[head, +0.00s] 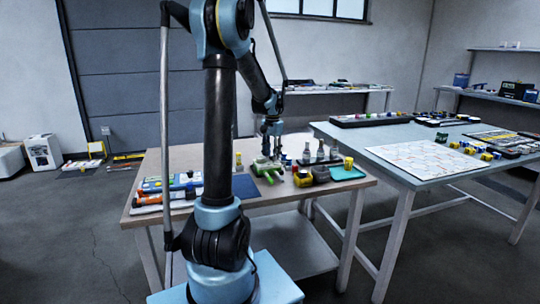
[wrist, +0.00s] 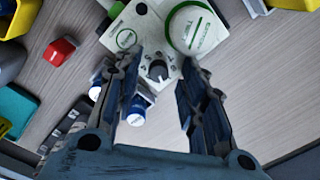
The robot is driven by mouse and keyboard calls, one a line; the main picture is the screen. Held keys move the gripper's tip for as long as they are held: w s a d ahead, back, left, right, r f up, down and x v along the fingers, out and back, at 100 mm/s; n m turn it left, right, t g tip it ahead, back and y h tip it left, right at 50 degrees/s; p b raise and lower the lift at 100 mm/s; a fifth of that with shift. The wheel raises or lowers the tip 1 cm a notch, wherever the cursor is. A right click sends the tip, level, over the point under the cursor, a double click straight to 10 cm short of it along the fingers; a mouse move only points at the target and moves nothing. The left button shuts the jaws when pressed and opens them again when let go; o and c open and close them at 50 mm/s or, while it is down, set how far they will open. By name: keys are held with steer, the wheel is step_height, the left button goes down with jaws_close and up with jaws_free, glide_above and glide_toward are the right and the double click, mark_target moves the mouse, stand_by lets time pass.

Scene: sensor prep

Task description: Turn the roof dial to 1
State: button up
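The dial (wrist: 157,70) is a small dark round knob on a white panel (wrist: 150,27) with dark markings around it. The markings and the dial's setting are too small to read surely. My gripper (wrist: 158,82) is open, with one finger on each side of the dial in the wrist view. I see no contact with the dial, and cannot tell how high the fingertips are above it. In the head view my gripper (head: 272,142) points down over the wooden table, above a green and white item (head: 266,168). The dial is not discernible there.
A large white round cap (wrist: 193,28) stands beside the dial. Blue-and-white pieces (wrist: 138,108) lie near the left finger, and a red block (wrist: 58,52) further left. Bottles (head: 320,150), a yellow cup (head: 348,163) and a teal tray (head: 347,174) stand to the right.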

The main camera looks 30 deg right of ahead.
steer(key=shift+r, duration=0.1)
step_height(320, 180, up, 12)
stand_by(0.6)
step_height(320, 180, up, 5)
steer(key=m, duration=0.6)
glide_above(271, 156)
steer(key=f, duration=1.7)
steer(key=shift+w+d+f, duration=0.1)
steer(key=shift+w+d, duration=0.1)
jaws_close()
